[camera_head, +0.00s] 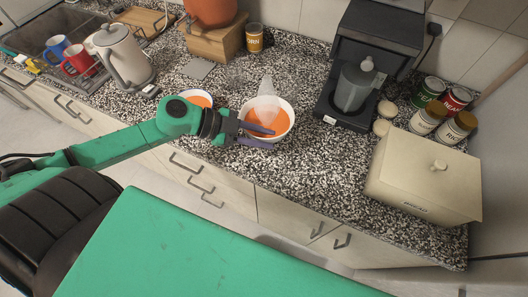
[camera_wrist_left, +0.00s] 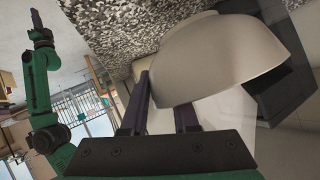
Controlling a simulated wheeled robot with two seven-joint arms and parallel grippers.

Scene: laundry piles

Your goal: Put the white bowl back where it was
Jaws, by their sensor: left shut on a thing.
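The white bowl (camera_head: 286,108), with orange contents, is at the counter's middle in the head view. Its pale outer side fills the upper right of the left wrist view (camera_wrist_left: 225,60). My left gripper (camera_head: 273,138) is shut on the bowl's near rim, one purple finger over the inside and one outside. I cannot tell whether the bowl touches the counter. A second white bowl with orange contents (camera_head: 199,98) sits to the left, partly hidden by my left wrist. My right gripper (camera_wrist_left: 40,28) shows small in the left wrist view, its jaw state unclear.
A coffee machine (camera_head: 378,35) stands behind right, with cans (camera_head: 457,98) and a beige bread box (camera_head: 405,175) further right. A kettle (camera_head: 122,52), mugs (camera_head: 78,60) and sink are left. A translucent shape (camera_head: 267,85) overlaps the bowl. Speckled counter (camera_head: 310,165) is clear in front right.

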